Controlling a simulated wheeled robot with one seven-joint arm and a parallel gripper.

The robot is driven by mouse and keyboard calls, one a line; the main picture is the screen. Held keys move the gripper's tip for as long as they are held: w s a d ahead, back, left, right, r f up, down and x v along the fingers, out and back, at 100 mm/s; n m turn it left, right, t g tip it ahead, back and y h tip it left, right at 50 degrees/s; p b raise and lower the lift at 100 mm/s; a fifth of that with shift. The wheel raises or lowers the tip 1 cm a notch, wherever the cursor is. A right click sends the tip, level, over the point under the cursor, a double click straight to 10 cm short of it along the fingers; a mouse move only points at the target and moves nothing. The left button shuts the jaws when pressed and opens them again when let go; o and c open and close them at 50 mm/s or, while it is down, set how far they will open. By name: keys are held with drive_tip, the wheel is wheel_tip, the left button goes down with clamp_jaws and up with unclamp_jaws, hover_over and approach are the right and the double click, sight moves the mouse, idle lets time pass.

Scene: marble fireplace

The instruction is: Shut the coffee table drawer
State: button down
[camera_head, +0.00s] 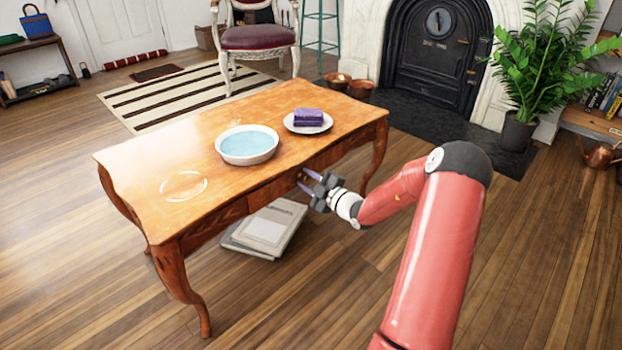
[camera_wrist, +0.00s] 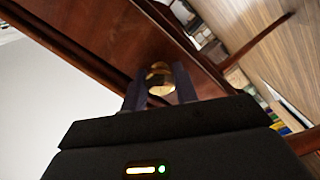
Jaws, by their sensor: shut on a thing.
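The wooden coffee table (camera_head: 215,122) stands left of my arm, its long side facing me. Its drawer front (camera_head: 275,190) is in the apron on that side, partly covered by my gripper in the head view. In the wrist view the dark red-brown drawer front (camera_wrist: 112,42) runs slantwise, with a round brass knob (camera_wrist: 160,78) on it. My gripper (camera_head: 308,182) is at the drawer front, its two fingers on either side of the knob and shut on it. I cannot tell exactly how far the drawer stands out.
On the table are a white bowl of water (camera_head: 247,145), a plate (camera_head: 326,126) with a purple block (camera_head: 308,117), and a pale ring mark. Books (camera_head: 268,228) lie on the floor under it. A potted plant (camera_head: 540,70) stands back right. The floor in front is clear.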

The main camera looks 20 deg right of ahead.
drive_tip(key=shift+w+r, duration=0.1)
drive_tip(key=shift+w, duration=0.05)
drive_tip(key=c, duration=1.1)
unclamp_jaws()
drive_tip(key=shift+a, duration=0.1)
drive_tip(key=shift+a+f, duration=0.2)
drive_tip(key=shift+d+r+p+v, duration=0.15)
drive_tip(key=shift+p+v, duration=0.2)
drive_tip(key=shift+v, duration=1.7)
drive_tip(key=shift+d+r+p+v, duration=0.15)
drive_tip(key=shift+p+v, duration=0.2)
drive_tip(key=shift+v, duration=1.65)
drive_tip(key=shift+w, duration=0.1)
